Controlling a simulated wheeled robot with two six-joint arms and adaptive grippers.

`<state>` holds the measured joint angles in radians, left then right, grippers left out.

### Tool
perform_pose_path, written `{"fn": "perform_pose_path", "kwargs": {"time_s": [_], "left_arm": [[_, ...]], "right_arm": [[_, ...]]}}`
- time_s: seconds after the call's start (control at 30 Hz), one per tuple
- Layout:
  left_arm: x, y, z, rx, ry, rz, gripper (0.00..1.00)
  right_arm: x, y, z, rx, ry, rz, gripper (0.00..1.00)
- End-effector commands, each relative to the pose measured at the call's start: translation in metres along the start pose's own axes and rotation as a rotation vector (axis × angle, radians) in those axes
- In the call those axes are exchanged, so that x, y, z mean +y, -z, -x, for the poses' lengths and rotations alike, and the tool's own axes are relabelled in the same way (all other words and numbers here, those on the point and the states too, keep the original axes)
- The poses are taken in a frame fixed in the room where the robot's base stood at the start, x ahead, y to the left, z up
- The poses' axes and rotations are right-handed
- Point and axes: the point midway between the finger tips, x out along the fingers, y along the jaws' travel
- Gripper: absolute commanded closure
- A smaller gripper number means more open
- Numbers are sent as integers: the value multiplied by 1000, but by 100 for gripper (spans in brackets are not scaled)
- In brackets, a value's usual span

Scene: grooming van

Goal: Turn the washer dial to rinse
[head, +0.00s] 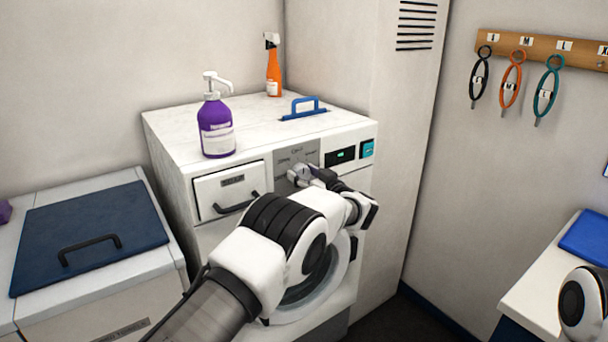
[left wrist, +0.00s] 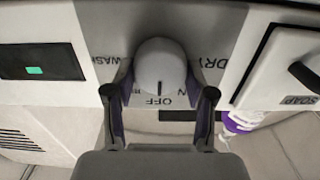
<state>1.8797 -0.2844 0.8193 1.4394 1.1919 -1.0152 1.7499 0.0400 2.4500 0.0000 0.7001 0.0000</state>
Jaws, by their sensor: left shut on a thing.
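The washer dial (left wrist: 160,62) is a round pale grey knob on a grey panel (left wrist: 215,18) on the washer front. In the left wrist view its dark line points to the OFF mark. WASH and DRY marks stand to either side, and smaller marks beside OFF are partly hidden by the fingers. My left gripper (left wrist: 159,93) is shut on the dial, with one finger on each side of it. In the head view my gripper (head: 308,175) covers part of the dial (head: 296,172). My right gripper is out of view.
The washer top (head: 180,135) holds a purple pump bottle (head: 216,130), an orange spray bottle (head: 273,68) and a blue-handled item (head: 304,108). A soap drawer (head: 230,190) and a small display (head: 341,155) flank the dial panel. A tall cabinet (head: 370,75) stands behind on the right.

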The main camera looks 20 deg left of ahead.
Motion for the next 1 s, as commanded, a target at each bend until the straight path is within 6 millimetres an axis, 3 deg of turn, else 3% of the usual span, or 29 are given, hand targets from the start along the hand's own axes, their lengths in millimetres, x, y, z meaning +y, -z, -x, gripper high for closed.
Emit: {"fn": "perform_pose_path", "kwargs": {"time_s": [0.37, 1.0], "left_arm": [[0, 3, -1, 0, 1, -155, 80], [3, 0, -1, 0, 1, -654, 80]], "right_arm": [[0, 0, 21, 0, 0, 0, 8], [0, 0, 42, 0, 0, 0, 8]]}}
